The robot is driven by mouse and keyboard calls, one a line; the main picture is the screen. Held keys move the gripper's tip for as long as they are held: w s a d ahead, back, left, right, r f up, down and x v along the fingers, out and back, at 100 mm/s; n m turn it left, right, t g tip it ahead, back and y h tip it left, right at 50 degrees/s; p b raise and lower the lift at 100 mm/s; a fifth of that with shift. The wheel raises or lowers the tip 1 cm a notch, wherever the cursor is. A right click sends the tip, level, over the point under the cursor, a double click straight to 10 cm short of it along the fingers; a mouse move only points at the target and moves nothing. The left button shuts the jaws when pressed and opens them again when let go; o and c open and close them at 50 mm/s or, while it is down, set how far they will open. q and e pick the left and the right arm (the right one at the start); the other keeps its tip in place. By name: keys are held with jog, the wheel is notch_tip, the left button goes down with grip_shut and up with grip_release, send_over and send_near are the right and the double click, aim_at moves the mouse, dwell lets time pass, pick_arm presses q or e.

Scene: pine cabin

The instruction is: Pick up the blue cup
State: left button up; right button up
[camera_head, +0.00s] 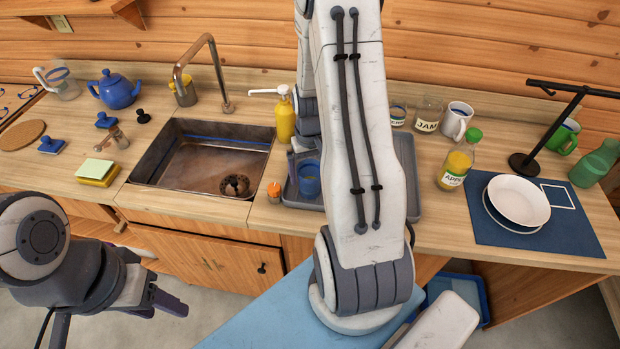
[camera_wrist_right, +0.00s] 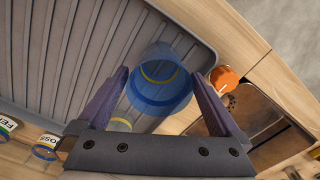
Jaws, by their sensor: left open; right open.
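The blue cup (camera_head: 308,180) is see-through and stands on the grey ribbed tray (camera_head: 288,200) right of the sink, partly hidden by my right arm. In the right wrist view the cup (camera_wrist_right: 160,96) shows between the two fingers of my right gripper (camera_wrist_right: 160,74). My left gripper (camera_head: 120,322) is open and empty, low in front of the counter.
An orange-capped bottle (camera_head: 274,192) stands just left of the tray; its orange cap (camera_wrist_right: 224,78) shows in the wrist view. A yellow soap bottle (camera_head: 285,118) stands behind. Jars (camera_head: 428,114) are beyond the tray. The sink (camera_head: 205,158) lies left, a plate (camera_head: 520,200) right.

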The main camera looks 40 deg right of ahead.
jog(key=shift+f, duration=1.5)
jog(key=shift+c, duration=0.3)
jog(key=c, duration=1.1)
jog(key=shift+o, duration=0.2)
jog(key=shift+w+r, duration=0.1)
jog(key=shift+r, duration=0.05)
